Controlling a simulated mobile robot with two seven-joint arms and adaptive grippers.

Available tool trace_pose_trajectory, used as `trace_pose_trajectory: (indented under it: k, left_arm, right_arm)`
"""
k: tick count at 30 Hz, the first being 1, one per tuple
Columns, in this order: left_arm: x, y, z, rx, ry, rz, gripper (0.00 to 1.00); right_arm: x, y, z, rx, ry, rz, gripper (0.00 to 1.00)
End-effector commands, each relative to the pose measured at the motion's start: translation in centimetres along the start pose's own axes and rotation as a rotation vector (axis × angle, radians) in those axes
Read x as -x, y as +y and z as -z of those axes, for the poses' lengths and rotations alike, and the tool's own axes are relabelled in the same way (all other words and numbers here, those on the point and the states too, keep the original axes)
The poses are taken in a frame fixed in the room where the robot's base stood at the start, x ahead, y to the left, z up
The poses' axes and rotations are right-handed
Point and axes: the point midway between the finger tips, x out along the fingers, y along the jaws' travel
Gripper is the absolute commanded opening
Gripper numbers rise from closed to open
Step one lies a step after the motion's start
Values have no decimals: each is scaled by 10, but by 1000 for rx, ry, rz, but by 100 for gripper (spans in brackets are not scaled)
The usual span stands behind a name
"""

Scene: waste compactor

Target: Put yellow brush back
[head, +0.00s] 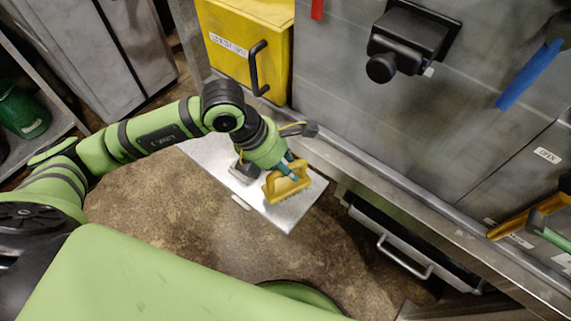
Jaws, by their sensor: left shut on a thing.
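The yellow brush (287,187) has a loop-shaped handle and bristles on its lower edge. My left gripper (286,166) is shut on its handle. The brush is over the right part of a flat silver metal plate (293,213); I cannot tell whether it touches the plate. The gripper hides part of the handle.
A grey metal machine wall with a black knob (381,68) and a blue handle (528,75) stands on the right. A yellow box (223,62) with a black handle is at the top. A drawer handle (404,258) juts out lower right. A green container (24,112) stands far left.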

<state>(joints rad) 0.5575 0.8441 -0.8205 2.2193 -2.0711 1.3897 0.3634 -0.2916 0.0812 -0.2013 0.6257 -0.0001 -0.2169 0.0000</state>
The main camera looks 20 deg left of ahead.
Motion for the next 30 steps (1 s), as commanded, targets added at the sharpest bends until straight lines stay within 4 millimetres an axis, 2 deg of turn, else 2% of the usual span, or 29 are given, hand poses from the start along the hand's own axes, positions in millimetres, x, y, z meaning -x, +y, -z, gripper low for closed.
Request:
trace_pose_trajectory:
  k: [2, 3, 4, 5, 14, 19, 23, 30]
  left_arm:
    - [-3, 0, 1, 0, -1, 0, 0]
    - [-3, 0, 1, 0, 0, 0, 29]
    - [-2, 0, 1, 0, 0, 0, 41]
    - [-2, 0, 1, 0, 0, 0, 49]
    - [-2, 0, 1, 0, 0, 1, 49]
    - [8, 0, -1, 0, -1, -1, 49]
    - [31, 1, 0, -1, -2, -4, 49]
    - [84, 1, 0, -1, -1, -4, 49]
  right_arm:
    - [-4, 0, -5, 0, -7, 0, 40]
    - [-4, -1, -7, -1, -11, 1, 40]
    - [-3, -1, -8, -1, -14, 1, 40]
    - [-2, -1, -10, -1, -16, 1, 40]
    - [-2, -2, -14, -2, -23, 2, 40]
    - [1, -1, -13, -2, -22, 2, 40]
    - [-1, -1, -13, -2, -21, 1, 40]
    - [-3, -1, -11, -3, -18, 1, 40]
